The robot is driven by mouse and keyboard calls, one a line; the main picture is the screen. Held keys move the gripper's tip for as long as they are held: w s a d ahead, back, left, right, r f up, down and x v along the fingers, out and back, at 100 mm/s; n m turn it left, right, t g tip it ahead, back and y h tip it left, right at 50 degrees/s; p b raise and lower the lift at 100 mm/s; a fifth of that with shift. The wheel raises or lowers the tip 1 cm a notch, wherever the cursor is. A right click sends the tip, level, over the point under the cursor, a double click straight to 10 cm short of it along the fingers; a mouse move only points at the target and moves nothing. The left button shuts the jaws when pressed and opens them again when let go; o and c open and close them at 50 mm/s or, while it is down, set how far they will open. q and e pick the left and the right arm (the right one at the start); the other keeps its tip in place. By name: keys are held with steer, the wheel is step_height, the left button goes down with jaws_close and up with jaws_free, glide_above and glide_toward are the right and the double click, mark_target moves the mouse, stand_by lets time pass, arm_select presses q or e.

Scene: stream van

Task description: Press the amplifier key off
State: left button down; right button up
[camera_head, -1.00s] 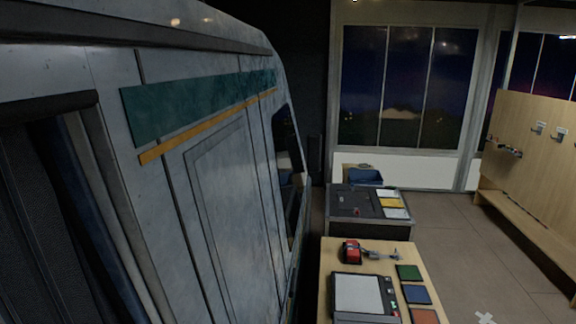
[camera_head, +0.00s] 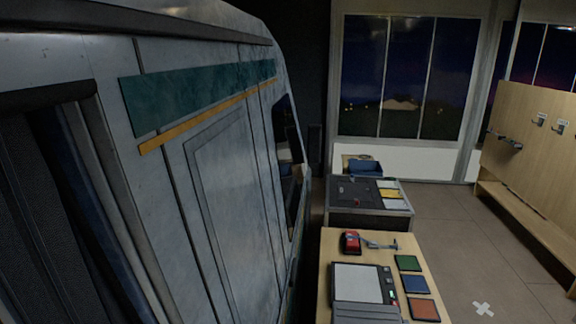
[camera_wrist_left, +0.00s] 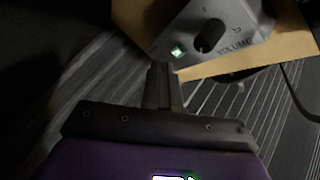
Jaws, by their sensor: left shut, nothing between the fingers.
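In the left wrist view, a grey device (camera_wrist_left: 205,20) marked VOLUME stands on a pale wooden surface (camera_wrist_left: 240,55) at the top. It has a dark oval knob (camera_wrist_left: 208,37) and a small key lit green (camera_wrist_left: 178,51) at its near left corner. I take this device to be the amplifier. My left gripper (camera_wrist_left: 161,68) is shut and empty, its fingertips just below and left of the lit key in the picture. I cannot tell whether they touch the device. Neither gripper shows in the head view.
A grey van side (camera_head: 225,180) fills the left of the head view. A wooden table (camera_head: 325,275) holds a red device (camera_head: 350,242), a flat panel (camera_head: 357,283) and coloured squares. A dark cable (camera_wrist_left: 298,95) hangs beside the wooden surface.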

arm_select(q)
step_height(320, 180, up, 6)
steer(key=shift+f+p, duration=0.1)
steer(key=shift+p, duration=1.15)
